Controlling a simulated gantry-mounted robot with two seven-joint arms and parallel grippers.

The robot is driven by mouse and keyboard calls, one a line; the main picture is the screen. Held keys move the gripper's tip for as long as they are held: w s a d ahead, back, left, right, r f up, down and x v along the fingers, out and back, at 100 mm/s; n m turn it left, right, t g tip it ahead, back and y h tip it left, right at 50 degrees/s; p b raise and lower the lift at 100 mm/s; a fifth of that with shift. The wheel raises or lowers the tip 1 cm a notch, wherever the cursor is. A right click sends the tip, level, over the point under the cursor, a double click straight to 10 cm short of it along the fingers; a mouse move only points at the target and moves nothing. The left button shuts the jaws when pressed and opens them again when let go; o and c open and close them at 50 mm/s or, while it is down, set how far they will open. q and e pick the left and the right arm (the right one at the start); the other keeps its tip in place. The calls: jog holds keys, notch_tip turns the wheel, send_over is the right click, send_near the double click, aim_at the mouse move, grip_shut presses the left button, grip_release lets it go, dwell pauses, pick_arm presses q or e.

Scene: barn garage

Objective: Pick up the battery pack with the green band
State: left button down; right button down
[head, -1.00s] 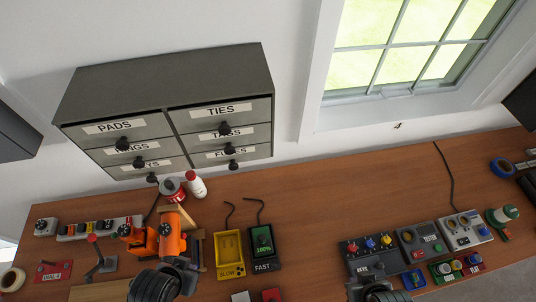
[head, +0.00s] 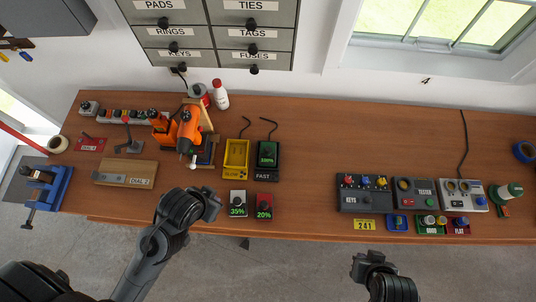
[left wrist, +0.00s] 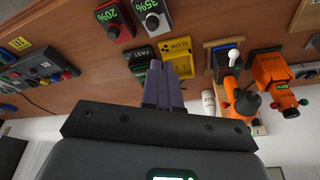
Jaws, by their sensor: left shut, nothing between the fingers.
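A whitish 35% pack (head: 238,198) and a red 20% pack (head: 265,200) stand on the bench in front of the chargers; both have dark faces with green digits. They also show in the left wrist view, the 35% pack (left wrist: 151,16) beside the 20% pack (left wrist: 115,20). My left gripper (head: 216,204) is just left of the 35% pack in the head view; its fingers (left wrist: 165,85) are shut and empty. My right gripper (head: 366,262) is in front of the bench, its jaws unclear.
The empty-looking yellow SLOW charger (head: 236,153) is beside the FAST charger. An orange drill (head: 188,130) stands to the left. Control boxes, including the KEYS box (head: 364,190), fill the right side. Bare bench (head: 305,165) lies between chargers and boxes.

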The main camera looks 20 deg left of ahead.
dwell(0.4)
pick_arm(q)
grip_release()
dwell(0.4)
